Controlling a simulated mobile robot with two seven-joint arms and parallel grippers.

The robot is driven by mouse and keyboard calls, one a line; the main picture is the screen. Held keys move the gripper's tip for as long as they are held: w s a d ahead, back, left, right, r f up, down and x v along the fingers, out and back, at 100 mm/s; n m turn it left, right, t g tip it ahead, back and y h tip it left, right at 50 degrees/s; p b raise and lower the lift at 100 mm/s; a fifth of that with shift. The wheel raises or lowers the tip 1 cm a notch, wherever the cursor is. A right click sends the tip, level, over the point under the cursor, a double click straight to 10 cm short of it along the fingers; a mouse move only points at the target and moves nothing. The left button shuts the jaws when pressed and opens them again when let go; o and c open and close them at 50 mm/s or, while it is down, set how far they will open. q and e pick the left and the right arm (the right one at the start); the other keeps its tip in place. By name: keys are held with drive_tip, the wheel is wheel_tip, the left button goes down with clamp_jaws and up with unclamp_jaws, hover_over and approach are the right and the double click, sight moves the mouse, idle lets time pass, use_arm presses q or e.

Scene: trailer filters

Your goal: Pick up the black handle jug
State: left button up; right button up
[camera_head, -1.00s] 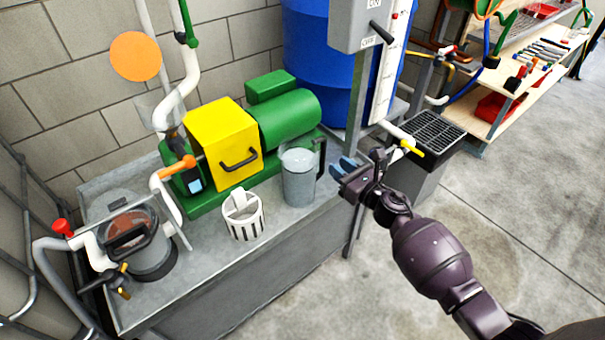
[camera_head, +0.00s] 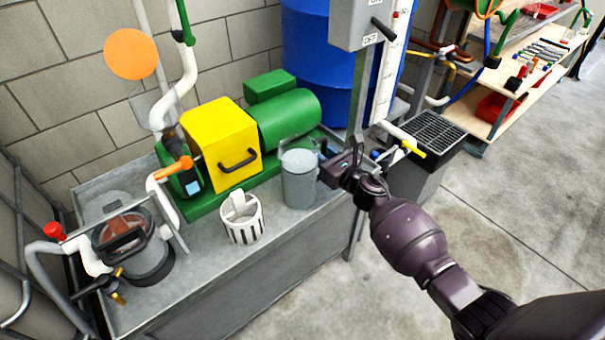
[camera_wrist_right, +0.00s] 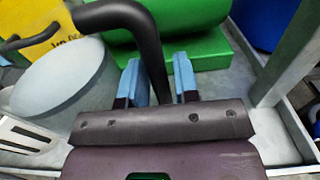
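The jug (camera_head: 299,182) is a clear grey cylinder with a black handle on its right side, upright on the grey bench top (camera_head: 200,262). In the right wrist view the jug body (camera_wrist_right: 62,88) is at the left, and its black handle (camera_wrist_right: 148,45) curves over and down between my fingers. My right gripper (camera_head: 333,160) is beside the jug, at its handle side. In the wrist view my right gripper (camera_wrist_right: 162,82) has its blue fingertips apart, one on each side of the handle, with a visible gap on the right. My left gripper is not in view.
A white slotted basket (camera_head: 242,218) stands left of the jug. A yellow and green pump (camera_head: 222,145) is behind it. A grey post (camera_head: 360,95) rises close behind my right gripper. A filter housing with pipes (camera_head: 135,245) is at the bench's left end.

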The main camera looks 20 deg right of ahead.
drive_tip(key=shift+c, duration=0.4)
clamp_jaws()
idle(0.8)
drive_tip(key=shift+r, duration=0.1)
